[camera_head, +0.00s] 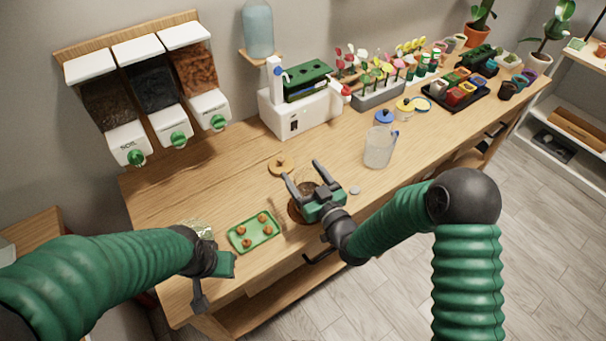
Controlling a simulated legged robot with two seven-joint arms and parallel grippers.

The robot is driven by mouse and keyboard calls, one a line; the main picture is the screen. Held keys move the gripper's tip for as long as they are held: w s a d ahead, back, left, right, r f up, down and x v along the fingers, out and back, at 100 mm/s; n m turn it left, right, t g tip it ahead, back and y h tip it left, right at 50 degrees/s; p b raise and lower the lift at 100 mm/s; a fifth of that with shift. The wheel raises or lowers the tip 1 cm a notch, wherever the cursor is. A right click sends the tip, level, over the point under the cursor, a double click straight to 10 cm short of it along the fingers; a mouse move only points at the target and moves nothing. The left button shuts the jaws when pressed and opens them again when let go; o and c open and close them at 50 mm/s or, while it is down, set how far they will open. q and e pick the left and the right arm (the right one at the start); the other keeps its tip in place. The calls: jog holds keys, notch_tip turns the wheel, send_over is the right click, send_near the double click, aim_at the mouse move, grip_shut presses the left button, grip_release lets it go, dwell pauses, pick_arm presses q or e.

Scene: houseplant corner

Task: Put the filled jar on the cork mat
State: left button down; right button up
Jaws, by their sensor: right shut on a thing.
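My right gripper (307,184) is shut on the filled jar (306,186), a clear jar with brown contents, largely hidden by the fingers and the gripper body. The cork mat (295,213), a round brown disc, shows at the left under the jar and gripper. The jar is over the mat; I cannot tell whether its base touches it. My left gripper (215,285) is open and empty at the table's front left, apart from the jar.
A green tray (236,245) with several small brown pieces lies between the grippers. A round wooden lid (281,165) lies behind the jar. A clear pitcher (378,148) stands to the right. A shiny, crumpled-looking thing (200,227) sits behind my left gripper. Dispensers (150,90) hang at the back left.

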pick_arm(q)
jog(key=shift+w+d, duration=0.15)
pick_arm(e)
jog(key=shift+w+d+f, duration=0.1)
jog(key=shift+w+f, duration=0.05)
jog(key=shift+f, duration=0.2)
pick_arm(q)
jog(key=shift+a+f, duration=0.15)
jog(key=shift+a, duration=0.1)
pick_arm(e)
jog(key=shift+a, duration=0.25)
pick_arm(q)
jog(key=shift+a, duration=0.15)
pick_arm(e)
jog(key=o, duration=2.1)
jog(key=shift+a, duration=0.2)
jog(key=shift+c, duration=0.2)
jog(key=shift+d+f, duration=0.1)
jog(key=shift+d, duration=0.1)
